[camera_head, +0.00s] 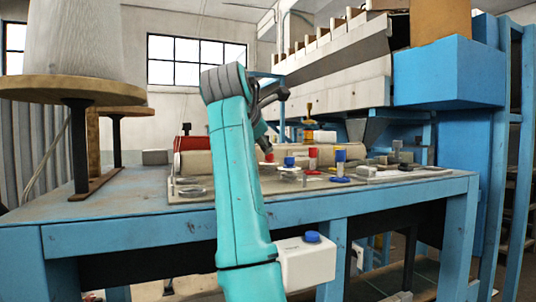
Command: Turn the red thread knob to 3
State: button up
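Several small red and blue parts stand on the panel on the blue bench. A small red knob (270,157) shows right beside my arm, just below the dark end of my gripper (267,148). A taller red part (312,153) stands further right, with a flat red disc (313,172) below it. My gripper points down and is largely hidden behind my teal arm. Its fingers are too small to tell open from shut, or whether they touch the red knob. No number or dial mark is readable.
A blue knob (290,161), a taller blue part (340,155) and a blue disc (341,180) stand close by. A cream roll (195,163) lies left of my arm. A large thread cone (75,45) stands at left. The bench's left front (110,212) is clear.

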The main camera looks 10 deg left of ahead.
aim_at(269, 157)
jog(key=w+f+n, duration=0.1)
jog(key=w+n, duration=0.2)
jog(key=w+f+n, duration=0.1)
jog(key=w+n, duration=0.2)
jog(key=w+f+n+h, duration=0.1)
jog(key=w+f+n, duration=0.1)
jog(key=w+n, duration=0.1)
jog(key=shift+w+d, duration=0.1)
jog(key=shift+w, duration=0.35)
dwell(0.3)
grip_shut()
